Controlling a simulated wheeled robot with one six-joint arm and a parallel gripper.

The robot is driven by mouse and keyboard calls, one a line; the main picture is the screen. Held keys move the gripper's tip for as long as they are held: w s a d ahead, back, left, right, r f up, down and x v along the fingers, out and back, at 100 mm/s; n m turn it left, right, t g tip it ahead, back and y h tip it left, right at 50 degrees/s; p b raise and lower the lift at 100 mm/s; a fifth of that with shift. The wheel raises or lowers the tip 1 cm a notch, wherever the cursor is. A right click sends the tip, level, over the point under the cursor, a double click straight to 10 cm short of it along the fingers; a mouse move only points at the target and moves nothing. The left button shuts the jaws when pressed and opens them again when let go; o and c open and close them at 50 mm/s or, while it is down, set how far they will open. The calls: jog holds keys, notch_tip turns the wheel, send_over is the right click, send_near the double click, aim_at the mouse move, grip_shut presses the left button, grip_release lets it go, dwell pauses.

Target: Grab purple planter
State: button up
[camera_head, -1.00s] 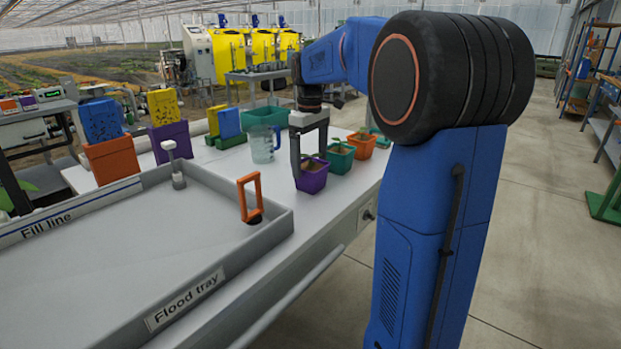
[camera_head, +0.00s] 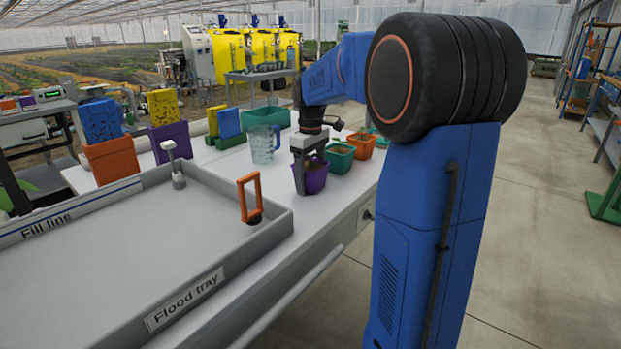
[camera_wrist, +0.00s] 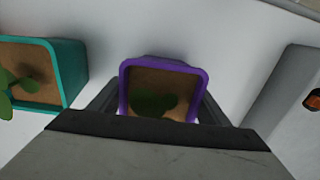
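The purple planter (camera_head: 316,182) stands upright on the white bench, nearest of a row of small planters. In the wrist view the purple planter (camera_wrist: 163,62) shows brown soil and a dark, shadowed green plant. My gripper (camera_head: 311,172) points down over it, with one finger on the left side and the other partly hidden behind the planter. In the wrist view, my gripper (camera_wrist: 160,105) has its fingers spread, one on each side of the planter, close to its walls. Whether they touch it I cannot tell.
A teal planter (camera_head: 340,162) stands just behind, also in the wrist view (camera_wrist: 72,73), with an orange planter (camera_head: 361,146) beyond. A clear jug (camera_head: 263,146) is to the left. The flood tray (camera_head: 150,240) with an orange handle (camera_head: 250,197) is nearer.

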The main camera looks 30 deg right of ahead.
jog(key=c, duration=0.4)
jog(key=shift+c, duration=0.2)
